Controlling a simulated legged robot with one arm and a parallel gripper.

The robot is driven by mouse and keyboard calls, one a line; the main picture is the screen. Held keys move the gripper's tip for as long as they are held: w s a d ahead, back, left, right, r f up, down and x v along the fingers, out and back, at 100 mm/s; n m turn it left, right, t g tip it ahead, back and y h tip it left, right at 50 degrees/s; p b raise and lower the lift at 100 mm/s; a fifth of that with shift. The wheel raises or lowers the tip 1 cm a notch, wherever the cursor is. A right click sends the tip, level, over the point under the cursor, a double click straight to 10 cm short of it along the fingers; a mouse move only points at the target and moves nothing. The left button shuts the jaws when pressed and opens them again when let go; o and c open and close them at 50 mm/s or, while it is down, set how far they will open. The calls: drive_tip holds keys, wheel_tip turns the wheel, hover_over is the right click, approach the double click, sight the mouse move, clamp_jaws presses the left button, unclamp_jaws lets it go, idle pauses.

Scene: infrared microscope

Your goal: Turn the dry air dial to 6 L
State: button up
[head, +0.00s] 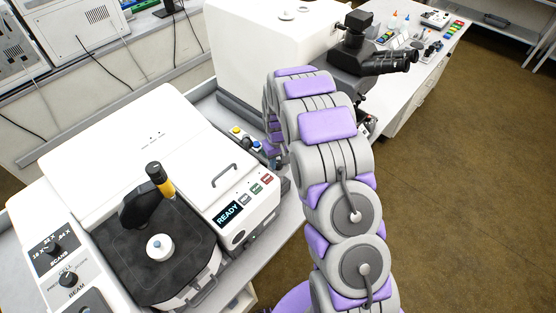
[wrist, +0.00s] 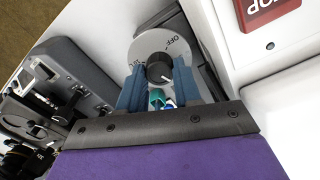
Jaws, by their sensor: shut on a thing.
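The dry air dial shows in the wrist view as a round silver plate (wrist: 150,45) with "OFF" printed near its upper right edge. A black knob (wrist: 159,68) with a white pointer line stands at its middle; the line points to the lower right. My gripper (wrist: 160,76) has its two blue fingers on either side of the knob, shut on it. Other dial markings are too small or hidden by the fingers. In the head view my arm hides the dial and the gripper.
A white instrument (head: 150,140) with a "READY" display (head: 228,214) stands left of my arm. A microscope (head: 355,50) is beyond the arm. In the wrist view a red button (wrist: 268,12) and white housing lie close at the right. Open floor (head: 460,180) is at the right.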

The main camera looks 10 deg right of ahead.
sight(278, 162)
drive_tip(key=shift+m, duration=0.4)
drive_tip(key=m, duration=0.3)
drive_tip(key=shift+m, duration=0.4)
drive_tip(key=m, duration=0.4)
drive_tip(key=shift+m+p, duration=0.3)
drive_tip(key=shift+m, duration=0.1)
drive_tip(key=o, duration=1)
drive_tip(key=shift+o, duration=0.2)
drive_tip(key=shift+r, duration=0.1)
wheel_tip(278, 162, up, 17)
drive_tip(key=shift+p, duration=0.3)
